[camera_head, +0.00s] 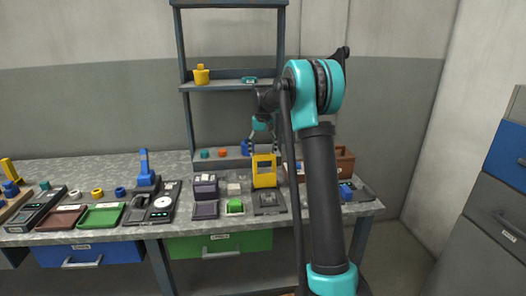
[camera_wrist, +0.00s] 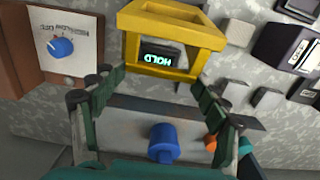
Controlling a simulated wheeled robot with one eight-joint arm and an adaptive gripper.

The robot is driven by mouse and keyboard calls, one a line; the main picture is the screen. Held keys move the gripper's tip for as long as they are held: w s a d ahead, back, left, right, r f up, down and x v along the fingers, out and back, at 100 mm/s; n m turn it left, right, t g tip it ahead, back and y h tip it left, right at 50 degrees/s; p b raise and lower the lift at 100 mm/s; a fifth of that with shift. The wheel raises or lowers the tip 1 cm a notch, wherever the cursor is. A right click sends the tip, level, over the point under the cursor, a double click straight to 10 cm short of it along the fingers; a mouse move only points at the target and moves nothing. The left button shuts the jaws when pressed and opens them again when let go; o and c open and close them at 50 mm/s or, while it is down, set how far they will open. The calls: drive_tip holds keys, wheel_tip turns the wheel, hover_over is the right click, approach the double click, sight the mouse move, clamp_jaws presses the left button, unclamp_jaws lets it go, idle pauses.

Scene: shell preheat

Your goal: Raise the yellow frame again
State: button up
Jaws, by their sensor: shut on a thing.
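The yellow frame (camera_head: 264,171) stands upright at the back of a dark flat base (camera_head: 269,201) on the bench. In the wrist view the yellow frame (camera_wrist: 172,33) is at the top centre, and a dark display reading "HOLD" (camera_wrist: 160,55) shows through its opening. My gripper (camera_wrist: 158,82) has its two fingers at the left and right sides of the frame, shut on it.
A panel with a blue knob (camera_wrist: 62,46) stands close left in the wrist view. A blue cylinder (camera_wrist: 164,143) and an orange piece (camera_wrist: 210,143) are on the shelf below. A purple-grey box (camera_head: 205,187) stands left of the frame, a brown box (camera_head: 345,158) right.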

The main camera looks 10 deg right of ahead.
drive_tip(key=shift+o, duration=0.5)
drive_tip(key=shift+w+f, duration=0.35)
drive_tip(key=shift+w, duration=0.1)
drive_tip(key=o, duration=1.5)
drive_tip(key=shift+w+f, duration=0.15)
drive_tip(key=shift+w, duration=0.05)
drive_tip(key=shift+c, duration=0.2)
drive_tip(key=shift+s, duration=0.1)
drive_tip(key=shift+r, duration=0.25)
wheel_tip(320, 180, up, 12)
drive_tip(key=shift+f, duration=0.15)
